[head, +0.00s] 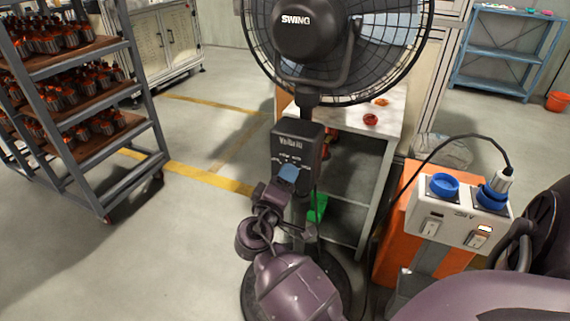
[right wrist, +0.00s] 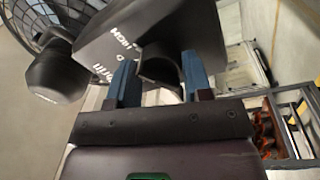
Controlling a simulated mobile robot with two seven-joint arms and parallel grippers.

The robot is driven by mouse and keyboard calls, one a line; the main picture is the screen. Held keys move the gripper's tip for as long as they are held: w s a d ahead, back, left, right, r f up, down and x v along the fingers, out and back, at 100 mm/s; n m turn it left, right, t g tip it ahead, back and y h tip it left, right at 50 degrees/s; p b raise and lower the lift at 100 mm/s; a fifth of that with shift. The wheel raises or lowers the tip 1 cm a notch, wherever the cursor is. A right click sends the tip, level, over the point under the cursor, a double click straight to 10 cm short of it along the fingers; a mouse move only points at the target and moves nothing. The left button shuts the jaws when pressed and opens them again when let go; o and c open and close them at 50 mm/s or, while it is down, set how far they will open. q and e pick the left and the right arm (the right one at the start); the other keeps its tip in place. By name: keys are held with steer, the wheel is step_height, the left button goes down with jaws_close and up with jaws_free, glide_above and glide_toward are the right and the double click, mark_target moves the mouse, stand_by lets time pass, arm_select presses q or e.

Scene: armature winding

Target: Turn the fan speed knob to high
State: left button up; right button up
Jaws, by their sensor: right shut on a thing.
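The black pedestal fan (head: 340,45) stands in the middle of the head view, its control box (head: 297,140) below the fan head. My right gripper (head: 288,174) is at the lower front of this box, and its fingers hide the knob in the head view. In the right wrist view, the two blue fingers of the gripper (right wrist: 160,84) stand on either side of the dark round speed knob (right wrist: 158,66), shut on it. White lettering, including HIGH, shows on the panel (right wrist: 150,25) beside the knob. I cannot tell which mark the knob points to. My left gripper is not in view.
A table (head: 345,125) is behind the fan. A shelf rack (head: 130,75) of armatures is at left. Floor between rack and fan is clear.

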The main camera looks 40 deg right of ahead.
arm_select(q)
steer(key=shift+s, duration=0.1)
arm_select(e)
steer(key=o, duration=0.8)
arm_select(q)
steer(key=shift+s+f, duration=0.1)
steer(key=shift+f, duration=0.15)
arm_select(e)
steer(key=shift+o, duration=0.5)
steer(key=v, duration=1)
steer(key=shift+s+a, duration=0.2)
steer(key=shift+a, duration=0.15)
steer(key=shift+f, duration=0.1)
